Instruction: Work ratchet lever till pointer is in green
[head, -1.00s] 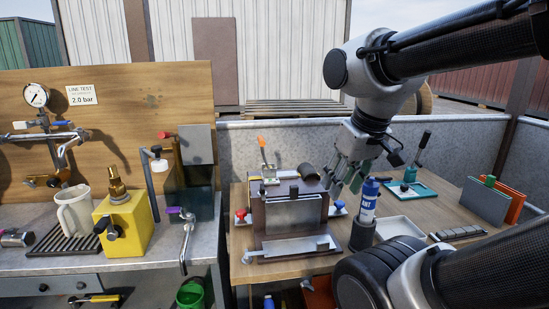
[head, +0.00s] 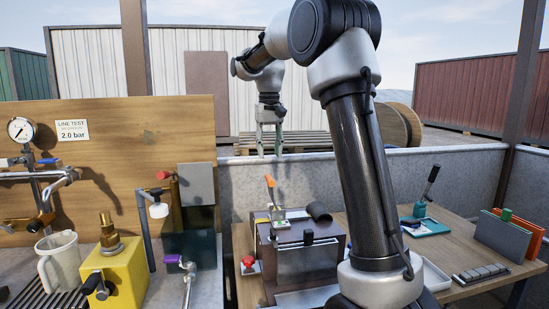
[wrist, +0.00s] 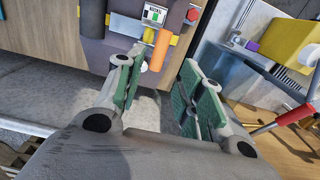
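The ratchet lever has an orange handle (head: 270,182) and stands up from a small pale housing (head: 279,217) on top of a brown case. In the wrist view the orange handle (wrist: 160,48) shows just beyond the fingertips, beside a small dial (wrist: 155,14) with a green part. The pointer is too small to read. My gripper (head: 268,150) hangs with its fingers down, above and behind the case. Its green-padded fingers (wrist: 158,95) are apart with nothing between them. The handle is not touched in either view.
On the left bench are a yellow block (head: 130,270) and a mug (head: 60,265). A teal-based lever (head: 427,212) stands right. A grey wall (head: 235,185) runs behind.

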